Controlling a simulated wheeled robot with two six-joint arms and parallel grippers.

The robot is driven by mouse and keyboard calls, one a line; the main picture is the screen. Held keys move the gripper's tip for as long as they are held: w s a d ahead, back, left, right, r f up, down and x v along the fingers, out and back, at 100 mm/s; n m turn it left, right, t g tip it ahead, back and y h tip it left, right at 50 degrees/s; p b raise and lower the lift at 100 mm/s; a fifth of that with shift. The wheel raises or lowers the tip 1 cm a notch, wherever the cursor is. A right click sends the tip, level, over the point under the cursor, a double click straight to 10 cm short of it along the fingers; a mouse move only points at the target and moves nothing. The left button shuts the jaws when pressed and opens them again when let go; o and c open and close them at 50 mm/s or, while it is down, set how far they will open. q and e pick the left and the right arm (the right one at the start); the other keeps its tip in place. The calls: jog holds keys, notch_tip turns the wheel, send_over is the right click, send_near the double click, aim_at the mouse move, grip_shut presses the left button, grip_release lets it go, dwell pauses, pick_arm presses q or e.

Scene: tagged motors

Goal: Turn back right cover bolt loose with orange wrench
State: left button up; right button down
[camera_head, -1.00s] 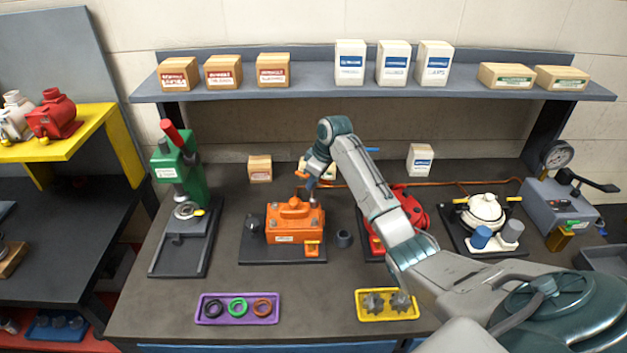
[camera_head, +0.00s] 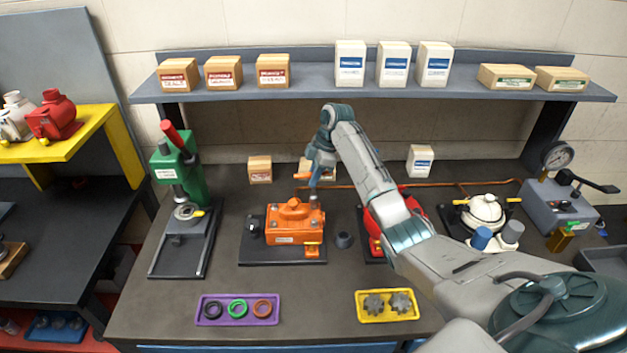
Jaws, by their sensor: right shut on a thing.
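The orange motor (camera_head: 293,222) sits on a dark base plate on the bench, left of centre. A grey metal piece stands at its back right corner, just under my right gripper (camera_head: 314,184). The right gripper is shut, pointing down there; a small orange piece (camera_head: 302,176), likely the orange wrench, shows at its left side. The cover bolt itself is too small and covered to make out, and I cannot tell whether the tool touches it. My left gripper is not in view.
A green press (camera_head: 180,180) stands left. A red motor (camera_head: 399,212) is partly behind my right arm. A purple tray (camera_head: 205,318) and yellow tray (camera_head: 388,317) lie in front. A small dark cup (camera_head: 344,240) stands right of the orange motor. Boxes line the shelf (camera_head: 330,82).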

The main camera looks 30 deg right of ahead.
jog(key=shift+r, duration=0.35)
jog(key=shift+r, duration=0.1)
jog(key=shift+r, duration=2.4)
